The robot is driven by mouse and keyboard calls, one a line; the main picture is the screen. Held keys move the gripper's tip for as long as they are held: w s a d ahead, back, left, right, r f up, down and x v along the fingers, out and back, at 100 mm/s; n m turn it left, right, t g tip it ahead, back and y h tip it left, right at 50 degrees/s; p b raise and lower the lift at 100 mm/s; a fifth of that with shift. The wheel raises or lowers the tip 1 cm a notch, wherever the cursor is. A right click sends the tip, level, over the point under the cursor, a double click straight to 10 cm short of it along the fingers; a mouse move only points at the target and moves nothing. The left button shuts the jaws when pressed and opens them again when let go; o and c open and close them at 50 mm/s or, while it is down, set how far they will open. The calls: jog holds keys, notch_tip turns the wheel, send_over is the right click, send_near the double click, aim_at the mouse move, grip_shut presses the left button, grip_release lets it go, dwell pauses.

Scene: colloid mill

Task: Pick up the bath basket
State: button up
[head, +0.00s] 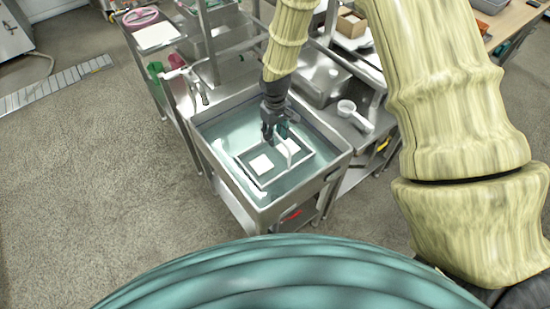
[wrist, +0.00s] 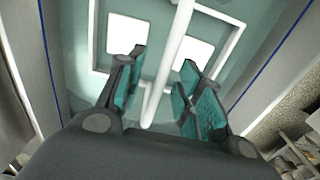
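The bath basket (head: 254,183) is a white rectangular frame with an upright handle, sitting in the water-filled basin in the head view. Two white square pieces lie inside it, one (head: 262,164) near its left side. My gripper (head: 274,136) points down over the basket by the handle. In the wrist view the white handle (wrist: 168,62) passes between the teal-padded fingers of my gripper (wrist: 162,88). The fingers are apart, with gaps between pads and handle. The basket rim (wrist: 214,14) shows beyond them.
The steel basin (head: 228,176) has raised walls around the basket. A white ladle-like scoop (head: 355,116) lies on the counter to the right. Steel shelving and a tap (head: 202,92) stand behind and left. Open floor (head: 90,190) lies at left.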

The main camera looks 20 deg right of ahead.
jog(key=shift+f, duration=0.15)
grip_shut()
dwell(0.4)
